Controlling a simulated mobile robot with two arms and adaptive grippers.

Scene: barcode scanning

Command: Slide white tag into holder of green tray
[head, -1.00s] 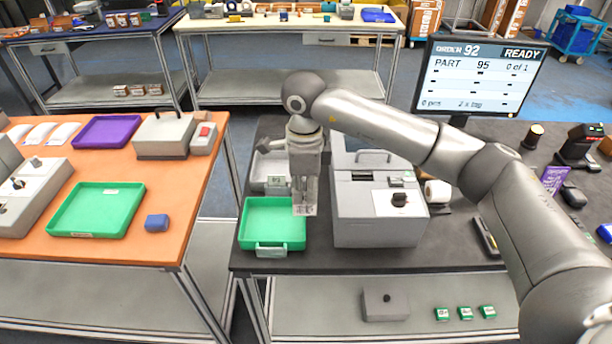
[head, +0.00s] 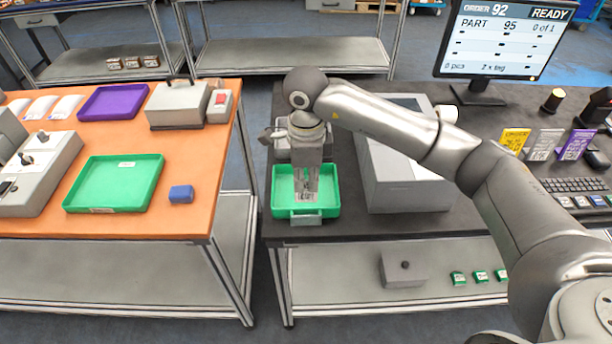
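The green tray (head: 331,199) sits near the front edge of the dark bench. Its grey holder (head: 306,219) is on the front wall. My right gripper (head: 305,190) points straight down over the tray, just behind the holder. Its fingers look close together on a small whitish printed piece (head: 306,197), which looks like a white tag. It appears apart from the holder, but the exact gap is unclear. Another white tag (head: 543,145) stands between a yellow tag (head: 514,140) and a purple tag (head: 575,145) at the right. My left gripper is out of view.
A large grey box (head: 400,180) stands right of the tray, and a grey container (head: 286,152) is behind it. A second green tray (head: 118,184) and a blue block (head: 181,193) lie on the orange table (head: 185,225). A monitor (head: 505,40) stands at the back.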

